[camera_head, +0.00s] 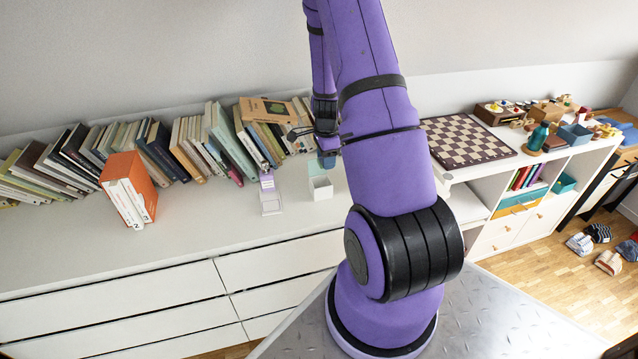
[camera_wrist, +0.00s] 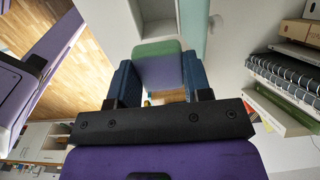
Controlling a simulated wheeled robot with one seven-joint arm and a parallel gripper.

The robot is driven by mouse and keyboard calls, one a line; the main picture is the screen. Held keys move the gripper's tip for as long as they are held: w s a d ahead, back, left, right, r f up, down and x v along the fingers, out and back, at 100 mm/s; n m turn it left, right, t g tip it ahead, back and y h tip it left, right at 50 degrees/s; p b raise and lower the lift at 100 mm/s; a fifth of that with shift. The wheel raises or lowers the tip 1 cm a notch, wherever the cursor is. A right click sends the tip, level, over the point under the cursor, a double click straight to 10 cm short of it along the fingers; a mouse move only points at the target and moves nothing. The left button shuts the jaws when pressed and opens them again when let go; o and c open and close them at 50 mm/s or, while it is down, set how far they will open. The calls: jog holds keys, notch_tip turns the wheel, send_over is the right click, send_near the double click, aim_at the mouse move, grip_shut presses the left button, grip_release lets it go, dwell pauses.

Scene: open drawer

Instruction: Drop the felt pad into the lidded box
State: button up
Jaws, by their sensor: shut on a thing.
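My gripper (camera_head: 327,158) is above the dresser top, just over the back of the small white lidded box (camera_head: 320,188). The box stands open, with its pale mint lid (camera_head: 317,168) raised at the back. In the wrist view my gripper (camera_wrist: 158,72) is shut on the felt pad (camera_wrist: 158,58), a rounded piece looking green at its far end and greyish purple nearer. The white box (camera_wrist: 158,10) shows beyond the pad at the top edge, with the pale lid (camera_wrist: 194,22) beside it. I cannot make out the pad in the head view.
A small purple-and-white stand (camera_head: 269,195) is left of the box. A row of leaning books (camera_head: 190,145) lines the wall behind, and an orange-bound set (camera_head: 128,188) stands farther left. A chessboard (camera_head: 466,140) lies on the shelf at right.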

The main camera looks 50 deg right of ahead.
jog(key=shift+f, duration=0.7)
jog(key=o, duration=1)
jog(key=shift+c, duration=0.2)
notch_tip(320, 180, up, 11)
